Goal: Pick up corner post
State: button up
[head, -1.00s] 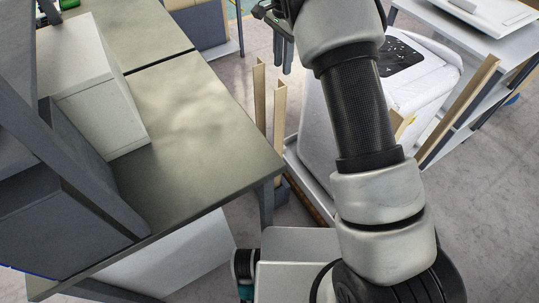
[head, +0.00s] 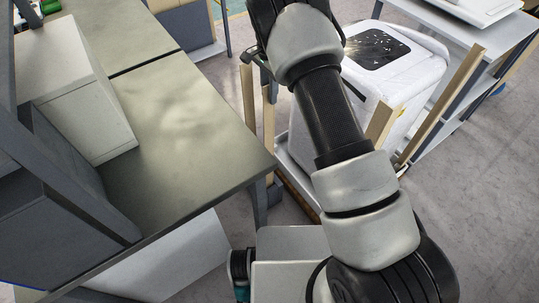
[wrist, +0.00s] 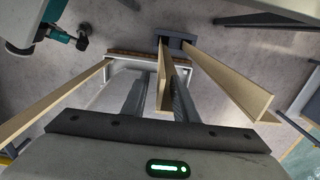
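Several beige L-section corner posts stand by the white wrapped load. In the head view, one (head: 247,95) is beside the table corner, with another (head: 268,118) just right of it. A third (head: 381,122) and a long leaning-looking one (head: 440,105) are to the right. In the wrist view, a post (wrist: 162,72) runs between the two fingers of my gripper (wrist: 159,88), closer to the right finger. The fingers are apart, with a gap at the left. Another post (wrist: 232,84) lies right of the fingers, another (wrist: 55,104) far left. The head view mostly hides my gripper.
A grey-green table (head: 195,140) with a white box (head: 80,95) is close on the left. The white wrapped load (head: 420,85) stands beyond my arm. A shelf rack (head: 480,55) is at the right. Bare floor (head: 480,200) lies lower right.

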notch_tip(320, 180, down, 4)
jog(key=shift+f, duration=0.1)
grip_shut()
dwell(1.4)
